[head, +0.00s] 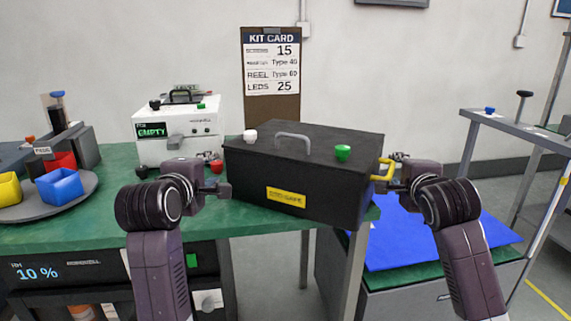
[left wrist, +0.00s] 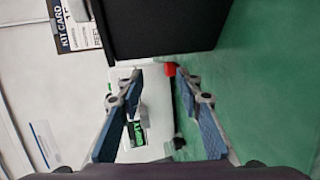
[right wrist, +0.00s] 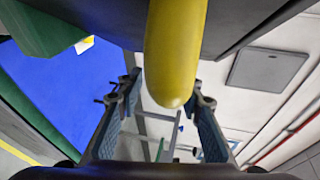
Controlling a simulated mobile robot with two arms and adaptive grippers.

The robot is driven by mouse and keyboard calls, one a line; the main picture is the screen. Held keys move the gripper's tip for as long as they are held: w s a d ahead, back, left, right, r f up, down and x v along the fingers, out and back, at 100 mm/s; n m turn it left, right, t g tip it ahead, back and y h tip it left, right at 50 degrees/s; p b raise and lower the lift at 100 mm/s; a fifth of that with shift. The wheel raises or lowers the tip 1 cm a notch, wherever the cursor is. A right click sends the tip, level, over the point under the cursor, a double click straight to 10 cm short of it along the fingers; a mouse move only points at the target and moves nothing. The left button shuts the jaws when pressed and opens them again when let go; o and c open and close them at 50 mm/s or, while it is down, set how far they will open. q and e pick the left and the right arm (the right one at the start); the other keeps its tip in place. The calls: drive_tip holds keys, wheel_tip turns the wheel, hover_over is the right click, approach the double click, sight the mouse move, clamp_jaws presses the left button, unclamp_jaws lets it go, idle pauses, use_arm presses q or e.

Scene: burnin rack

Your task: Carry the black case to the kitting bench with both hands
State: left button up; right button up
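The black case (head: 300,175) sits at the right end of the green-topped bench (head: 110,232). It has a grey top handle (head: 293,140), a yellow label and a yellow side handle (head: 384,170) on its right end. My left gripper (head: 221,178) is open and empty beside the case's left end; in the left wrist view the case (left wrist: 165,25) lies just beyond its fingers. My right gripper (head: 392,168) is at the yellow handle. In the right wrist view its fingers are apart, with the yellow handle (right wrist: 176,50) at the gap between them. The case's left-end handle is hidden.
A white box reading EMPTY (head: 178,125) stands behind left. A round grey tray (head: 55,208) holds red, yellow and blue bins. A blue mat (head: 430,235) lies on a lower surface at right. A grey rack (head: 520,130) stands far right. A kit card (head: 271,65) hangs behind.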

drive_tip(key=v, duration=1)
drive_tip(key=shift+s+r, duration=0.1)
